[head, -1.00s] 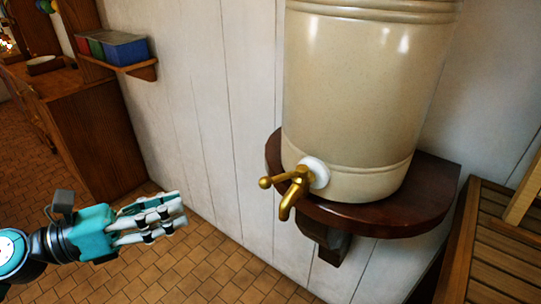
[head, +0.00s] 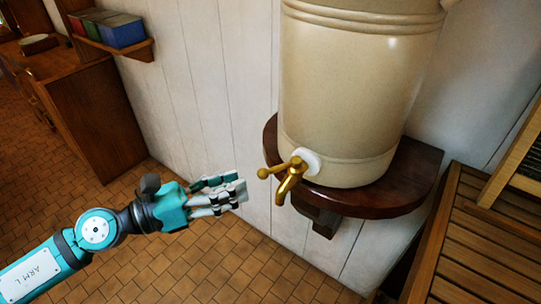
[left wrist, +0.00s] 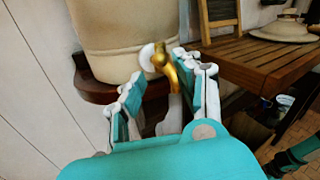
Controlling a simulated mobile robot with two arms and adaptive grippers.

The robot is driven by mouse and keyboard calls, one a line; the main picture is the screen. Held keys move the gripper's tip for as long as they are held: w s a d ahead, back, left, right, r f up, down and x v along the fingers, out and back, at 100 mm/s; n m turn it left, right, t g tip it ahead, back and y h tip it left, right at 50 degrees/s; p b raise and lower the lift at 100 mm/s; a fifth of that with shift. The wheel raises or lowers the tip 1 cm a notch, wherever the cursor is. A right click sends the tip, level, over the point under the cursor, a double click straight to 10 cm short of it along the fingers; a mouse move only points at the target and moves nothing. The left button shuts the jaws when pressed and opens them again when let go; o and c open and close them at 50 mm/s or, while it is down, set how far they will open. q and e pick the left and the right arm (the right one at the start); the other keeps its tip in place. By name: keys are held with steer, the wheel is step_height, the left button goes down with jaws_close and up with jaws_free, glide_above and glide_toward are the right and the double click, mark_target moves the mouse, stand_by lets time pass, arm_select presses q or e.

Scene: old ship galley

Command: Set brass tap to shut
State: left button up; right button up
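The brass tap (head: 290,181) sticks out from a white collar low on the front of a big cream crock (head: 350,95). Its knobbed lever points left in the head view, and its spout curves down. My left gripper (head: 241,190) is open and empty, left of the tap and apart from it, at about spout height. In the left wrist view the tap (left wrist: 162,60) shows ahead between the spread fingers of the left gripper (left wrist: 158,78), closer to the right finger. The lever is hard to make out there. My right gripper is not in view.
The crock stands on a dark wooden wall shelf (head: 415,185) with a bracket below. A slatted wooden counter (head: 480,235) is at the right. A wooden cabinet (head: 85,120) and a small shelf with boxes (head: 125,55) are at the left. The tiled floor is clear.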

mark_target(271, 169)
arm_select(q)
steer(key=p+x, duration=0.4)
steer(key=x, duration=0.3)
steer(key=shift+d+r, duration=0.15)
steer(key=shift+d, duration=0.1)
steer(key=shift+w+d+p, duration=0.25)
steer(key=shift+d+p, duration=0.05)
steer(key=shift+d, duration=0.05)
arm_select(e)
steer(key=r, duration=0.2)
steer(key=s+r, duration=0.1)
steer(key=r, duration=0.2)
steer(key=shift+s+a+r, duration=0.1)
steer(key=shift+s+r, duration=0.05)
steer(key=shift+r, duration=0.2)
arm_select(q)
jaws_close()
